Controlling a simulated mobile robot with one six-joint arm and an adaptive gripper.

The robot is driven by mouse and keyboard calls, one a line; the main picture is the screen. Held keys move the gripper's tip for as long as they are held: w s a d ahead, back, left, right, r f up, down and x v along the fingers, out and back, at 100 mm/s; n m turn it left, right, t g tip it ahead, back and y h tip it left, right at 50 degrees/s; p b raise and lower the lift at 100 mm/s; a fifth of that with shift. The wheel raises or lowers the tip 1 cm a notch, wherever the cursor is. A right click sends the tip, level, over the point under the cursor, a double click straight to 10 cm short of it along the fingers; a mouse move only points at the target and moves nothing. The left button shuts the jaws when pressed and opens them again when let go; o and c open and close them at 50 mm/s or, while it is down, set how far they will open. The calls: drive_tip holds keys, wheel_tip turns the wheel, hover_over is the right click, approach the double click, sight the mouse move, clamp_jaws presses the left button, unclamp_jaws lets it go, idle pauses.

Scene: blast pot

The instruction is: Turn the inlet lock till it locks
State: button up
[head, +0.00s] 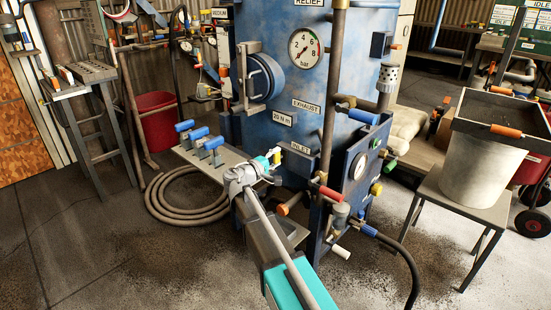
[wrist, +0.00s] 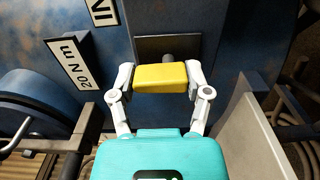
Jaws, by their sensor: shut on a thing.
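The inlet lock is a yellow block-shaped handle (wrist: 161,78) on a short dark stem in front of a dark plate (wrist: 182,46) on the blue pot. In the wrist view my gripper (wrist: 160,80) has one pale finger against each end of the yellow handle, shut on it. The handle lies almost level in that view. In the head view my gripper (head: 272,160) reaches the pot beside the INLET label (head: 298,176). The arm and gripper hide most of the handle there.
A "20 N m" sign (wrist: 74,64) stands left of the handle. A pale panel (wrist: 250,120) stands close on my gripper's right. A bucket (head: 480,170) stands at right.

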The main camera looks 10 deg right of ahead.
idle(0.3)
drive_tip(key=o, duration=1.2)
drive_tip(key=shift+c, duration=0.2)
drive_tip(key=shift+s+a, duration=0.1)
drive_tip(key=v, duration=1.2)
